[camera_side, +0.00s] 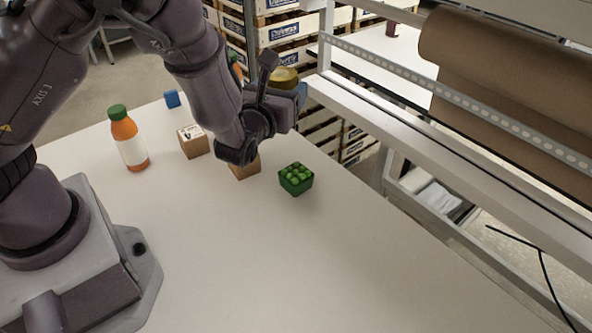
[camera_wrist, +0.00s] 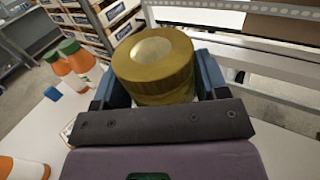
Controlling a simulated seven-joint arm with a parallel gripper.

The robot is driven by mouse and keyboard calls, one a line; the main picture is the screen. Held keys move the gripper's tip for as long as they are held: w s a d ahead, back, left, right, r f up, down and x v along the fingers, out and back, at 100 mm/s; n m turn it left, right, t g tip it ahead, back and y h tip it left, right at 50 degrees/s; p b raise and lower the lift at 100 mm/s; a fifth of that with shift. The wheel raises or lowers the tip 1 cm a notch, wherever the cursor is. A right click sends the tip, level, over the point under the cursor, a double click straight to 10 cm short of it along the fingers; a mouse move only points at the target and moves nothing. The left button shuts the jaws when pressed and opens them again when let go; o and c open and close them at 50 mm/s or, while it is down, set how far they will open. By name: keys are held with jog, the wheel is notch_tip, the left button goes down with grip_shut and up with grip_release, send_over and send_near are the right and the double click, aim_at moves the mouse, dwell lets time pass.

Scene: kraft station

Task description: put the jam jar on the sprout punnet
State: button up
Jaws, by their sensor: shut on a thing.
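The jam jar, with a dull gold lid, is held between the blue fingers of my gripper (camera_side: 285,88). In the side view the jar (camera_side: 284,77) is partly hidden behind the gripper, raised above the table. In the wrist view the jar (camera_wrist: 155,65) fills the space between the two fingers (camera_wrist: 157,82), and its lid faces the camera. The sprout punnet (camera_side: 296,180), a small green tub of round green sprouts, stands upright on the white table. It is below the gripper in the side view, apart from the jar, with nothing resting on it.
A cardboard box (camera_side: 244,169) stands left of the punnet, partly hidden by my wrist. Another labelled box (camera_side: 193,142), an orange bottle with green cap (camera_side: 129,142) and a blue cube (camera_side: 172,99) stand farther left. The table (camera_side: 330,260) is clear in front.

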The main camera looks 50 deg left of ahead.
jog(key=w+d+m+t+h, duration=0.1)
jog(key=d+m+h, duration=0.1)
jog(key=d, duration=0.1)
send_over(296, 171)
notch_tip(296, 171, down, 5)
jog(key=shift+r, duration=0.15)
jog(key=shift+f, duration=4.25)
jog(key=shift+f, duration=0.15)
jog(key=o, duration=1.1)
jog(key=shift+o, duration=0.2)
